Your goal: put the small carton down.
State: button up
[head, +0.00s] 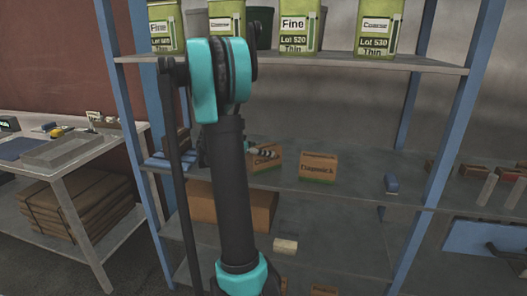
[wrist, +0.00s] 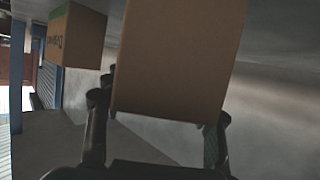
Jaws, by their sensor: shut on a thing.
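My gripper (head: 256,151) is shut on a small brown carton (head: 264,162), at the middle shelf (head: 345,185). In the wrist view the held carton (wrist: 180,60) fills the space between the two fingers (wrist: 158,112). A second, similar carton (head: 318,167) with a green lower band stands just to its right on the same shelf. It also shows at the left of the wrist view (wrist: 80,35), apart from the held one. I cannot tell whether the held carton's underside touches the shelf.
Green-labelled tins (head: 300,27) stand on the top shelf (head: 300,59) above. A blue item (head: 391,184) lies farther right, with bare shelf before it. A larger brown box (head: 235,205) sits on the shelf below. Blue uprights (head: 453,110) flank the rack. A worktable (head: 60,155) stands left.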

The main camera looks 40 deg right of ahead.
jog(key=o, duration=1.6)
jog(key=s+v, duration=0.1)
jog(key=v, duration=1.1)
jog(key=s+a+f+n+t+y, duration=0.1)
jog(key=s+a+f+n+y, duration=0.3)
jog(key=s+a+f+n, duration=0.2)
jog(key=s+a+f+n+t+y, duration=0.2)
jog(key=s+a+f+n+y, duration=0.3)
jog(key=a, duration=0.6)
jog(key=s+a+f+n+t+y, duration=0.2)
jog(key=s+a+f+n+y, duration=0.2)
jog(key=s+a+f+n, duration=0.3)
jog(key=shift+s+a+f+n, duration=0.15)
jog(key=shift+a+f+n, duration=0.05)
jog(key=shift+a+f, duration=0.45)
jog(key=shift+s+a+f+n, duration=0.1)
jog(key=shift+a+f+n, duration=0.1)
jog(key=shift+a+f, duration=0.45)
